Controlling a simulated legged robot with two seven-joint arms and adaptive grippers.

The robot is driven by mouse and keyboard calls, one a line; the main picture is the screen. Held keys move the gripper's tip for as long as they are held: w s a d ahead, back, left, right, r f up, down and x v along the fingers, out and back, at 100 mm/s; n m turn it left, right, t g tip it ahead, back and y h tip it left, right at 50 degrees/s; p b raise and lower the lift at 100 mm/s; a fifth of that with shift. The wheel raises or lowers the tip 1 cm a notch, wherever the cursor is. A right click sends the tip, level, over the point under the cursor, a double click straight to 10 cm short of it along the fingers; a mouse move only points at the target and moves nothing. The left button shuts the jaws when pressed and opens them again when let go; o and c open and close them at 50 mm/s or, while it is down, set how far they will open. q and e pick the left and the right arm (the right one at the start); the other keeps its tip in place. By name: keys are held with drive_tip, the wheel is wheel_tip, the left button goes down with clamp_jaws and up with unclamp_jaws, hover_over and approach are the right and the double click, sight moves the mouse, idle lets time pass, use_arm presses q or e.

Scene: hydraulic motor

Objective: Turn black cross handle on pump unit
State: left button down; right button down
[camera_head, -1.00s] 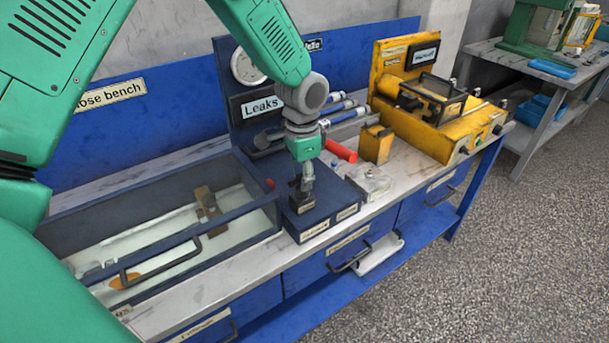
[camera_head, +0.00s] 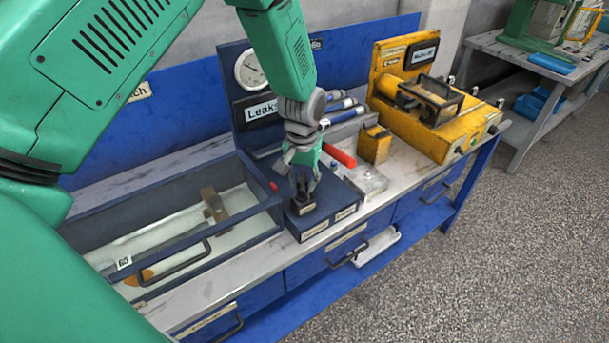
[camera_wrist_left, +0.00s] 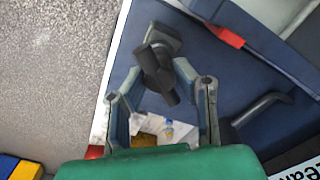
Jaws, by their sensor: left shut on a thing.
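The pump unit (camera_head: 341,194) is a dark blue box with pale labels, standing on the bench right of the glass-sided tank. The black cross handle (camera_wrist_left: 158,72) shows between the fingers in the left wrist view, partly hidden by them. In the head view it is a small dark shape on the unit's top, mostly covered by my gripper. My left gripper (camera_head: 303,195) points down at the unit from above and is shut on the handle. Its fingers (camera_wrist_left: 156,70) lie on either side of the handle in the left wrist view. My right gripper is out of view.
The tank (camera_head: 195,232) with a black bar handle is left of the unit. A gauge panel (camera_head: 250,108) rises behind. A red-gripped lever (camera_head: 341,156), a small yellow block (camera_head: 375,145) and a yellow machine (camera_head: 440,125) stand to the right. Floor is clear in front.

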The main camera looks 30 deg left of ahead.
use_arm(q)
drive_tip(key=n, duration=0.1)
drive_tip(key=n+p, duration=0.1)
drive_tip(key=n, duration=0.3)
drive_tip(key=shift+s+d+f+p, duration=0.1)
drive_tip(key=shift+s+f+p, duration=0.15)
drive_tip(key=shift+s+p, duration=0.15)
drive_tip(key=shift+n, duration=0.3)
drive_tip(key=c, duration=1.3)
unclamp_jaws()
drive_tip(key=shift+w+r, duration=0.1)
drive_tip(key=shift+w, duration=0.05)
